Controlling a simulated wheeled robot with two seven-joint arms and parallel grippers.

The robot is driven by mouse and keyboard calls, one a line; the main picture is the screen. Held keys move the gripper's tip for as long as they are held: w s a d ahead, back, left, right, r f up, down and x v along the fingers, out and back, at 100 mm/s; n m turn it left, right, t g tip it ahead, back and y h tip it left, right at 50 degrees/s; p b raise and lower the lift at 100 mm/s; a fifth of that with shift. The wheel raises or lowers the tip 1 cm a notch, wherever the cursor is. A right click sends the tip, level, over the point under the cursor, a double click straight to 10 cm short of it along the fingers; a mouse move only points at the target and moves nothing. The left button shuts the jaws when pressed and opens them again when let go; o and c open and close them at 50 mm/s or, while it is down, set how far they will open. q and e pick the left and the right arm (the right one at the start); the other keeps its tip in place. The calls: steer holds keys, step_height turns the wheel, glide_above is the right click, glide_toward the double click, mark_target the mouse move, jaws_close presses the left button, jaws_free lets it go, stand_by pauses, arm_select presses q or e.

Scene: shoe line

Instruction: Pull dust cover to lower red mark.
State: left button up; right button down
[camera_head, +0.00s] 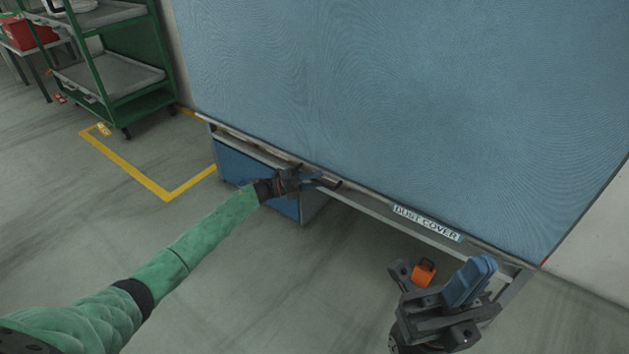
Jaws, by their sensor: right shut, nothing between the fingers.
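The blue dust cover (400,90) hangs as a large sheet over most of the upper view, with a pale bottom bar that carries a "DUST COVER" label (427,223). A small red mark (543,263) shows at the bar's right end, by the cover's lower right corner. My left gripper (322,182) is at the middle of the bottom bar, its fingers against or just in front of it; whether they are closed on the bar is too small to tell. My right gripper (472,281) is shut and empty, in front of and below the label.
A blue cabinet (240,168) stands under the bar at the left. A green shelf cart (110,75) is at the upper left, near yellow floor lines (130,172).

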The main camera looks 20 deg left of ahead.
arm_select(q)
steer(key=p+v, duration=0.1)
steer(key=v, duration=0.6)
steer(key=shift+a, duration=0.3)
steer(key=shift+s, duration=0.15)
